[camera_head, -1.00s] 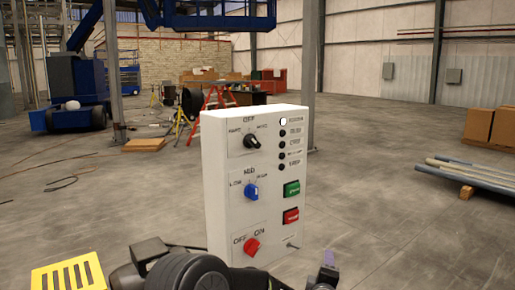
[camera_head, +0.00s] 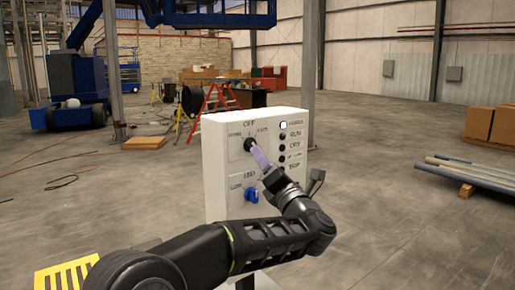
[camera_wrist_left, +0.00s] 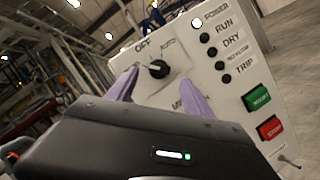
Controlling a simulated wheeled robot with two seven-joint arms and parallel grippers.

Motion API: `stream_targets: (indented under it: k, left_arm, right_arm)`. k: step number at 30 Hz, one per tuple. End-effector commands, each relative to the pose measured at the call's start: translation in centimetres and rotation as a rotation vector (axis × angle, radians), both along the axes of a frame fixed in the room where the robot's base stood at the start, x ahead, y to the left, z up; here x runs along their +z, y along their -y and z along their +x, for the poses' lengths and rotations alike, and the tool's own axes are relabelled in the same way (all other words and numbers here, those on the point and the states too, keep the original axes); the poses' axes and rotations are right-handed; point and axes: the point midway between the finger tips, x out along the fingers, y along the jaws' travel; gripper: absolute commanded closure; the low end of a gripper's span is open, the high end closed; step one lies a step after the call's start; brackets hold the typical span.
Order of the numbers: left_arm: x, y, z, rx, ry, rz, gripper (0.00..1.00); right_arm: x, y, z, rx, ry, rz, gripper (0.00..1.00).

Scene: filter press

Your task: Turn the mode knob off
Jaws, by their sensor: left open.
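The mode knob is the black knob (camera_head: 250,144) at the top left of a white control panel (camera_head: 215,180). OFF is printed above it, with labels at either side. The wrist view shows the black knob (camera_wrist_left: 158,69) between the two lavender fingers of my left gripper (camera_wrist_left: 158,77), with OFF and AUTO above it. The fingers are apart, one on each side; I cannot tell whether they touch it. Its pointer direction is unclear. In the head view my left gripper (camera_head: 259,155) reaches the knob from the lower right. My right gripper is not in view.
A blue knob (camera_head: 251,195) sits below the mode knob. Indicator lamps (camera_head: 283,147) run down the panel's right side, the top one lit. Green (camera_wrist_left: 256,97) and red (camera_wrist_left: 270,128) buttons are lower right. My arm hides the panel's lower part. Open floor surrounds the panel.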

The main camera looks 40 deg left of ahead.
Motion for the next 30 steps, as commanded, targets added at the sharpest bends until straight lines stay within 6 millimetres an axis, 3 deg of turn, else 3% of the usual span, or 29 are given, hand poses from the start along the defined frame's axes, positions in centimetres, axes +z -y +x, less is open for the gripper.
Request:
stream_targets:
  k: [12, 23, 30]
  left_arm:
    - [1.8, -4.9, 3.1, 0.002, -0.002, 0.001, 0.4]
    - [1.8, -5.5, 3.5, 0.001, -0.002, 0.002, 0.4]
    - [1.8, -5.4, 3.5, 0.0, -0.001, 0.002, 0.58]
  right_arm:
    - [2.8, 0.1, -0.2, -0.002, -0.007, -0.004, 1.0]
    - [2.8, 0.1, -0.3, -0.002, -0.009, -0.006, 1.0]
    - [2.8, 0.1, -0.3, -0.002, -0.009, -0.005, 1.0]
